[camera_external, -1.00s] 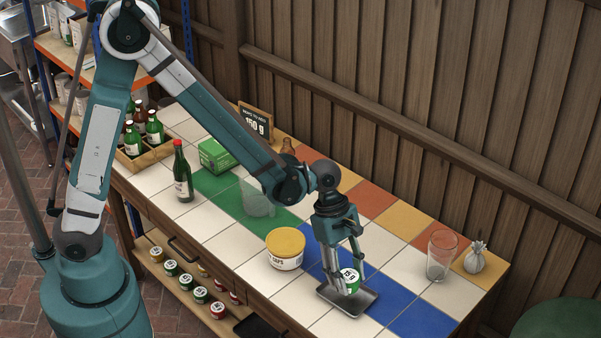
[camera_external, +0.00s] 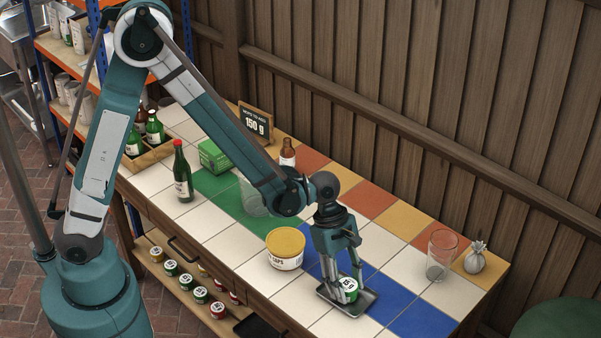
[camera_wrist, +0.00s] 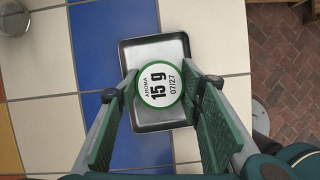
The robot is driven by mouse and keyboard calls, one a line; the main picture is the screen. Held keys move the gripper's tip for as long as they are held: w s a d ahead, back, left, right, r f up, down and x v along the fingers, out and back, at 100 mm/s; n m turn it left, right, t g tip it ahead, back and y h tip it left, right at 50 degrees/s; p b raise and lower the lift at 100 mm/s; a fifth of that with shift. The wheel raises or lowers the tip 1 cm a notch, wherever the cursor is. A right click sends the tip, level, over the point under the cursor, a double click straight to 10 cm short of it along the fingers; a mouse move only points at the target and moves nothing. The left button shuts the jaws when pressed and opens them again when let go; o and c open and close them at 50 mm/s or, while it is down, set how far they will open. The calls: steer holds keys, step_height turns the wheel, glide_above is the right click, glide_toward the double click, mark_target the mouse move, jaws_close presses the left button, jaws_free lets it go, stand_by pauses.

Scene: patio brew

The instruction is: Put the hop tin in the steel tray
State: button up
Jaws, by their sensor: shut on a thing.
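The hop tin (camera_external: 347,290) is small and green with a white lid. My gripper (camera_external: 345,286) points down and is shut on the tin, with one finger on each side; the fingers also show in the wrist view (camera_wrist: 160,92). The steel tray (camera_external: 367,297) is a shallow dark metal tray on the blue and white tiles. Its rim shows around the tin in the wrist view (camera_wrist: 184,40). The tin is inside the tray's outline, low down; I cannot tell whether it touches the tray floor.
A tub with a yellow lid (camera_external: 285,248) stands left of the tray. A green bottle (camera_external: 182,172) and a sign reading 150 g (camera_external: 256,121) are farther left. Several tins sit on the lower shelf (camera_external: 190,290).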

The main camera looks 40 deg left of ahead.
steer(key=shift+f, duration=0.2)
steer(key=o, duration=0.6)
steer(key=shift+c, duration=0.2)
steer(key=shift+r, duration=0.25)
steer(key=p+v, duration=0.2)
steer(key=v, duration=1)
steer(key=shift+a, duration=0.1)
stand_by(0.4)
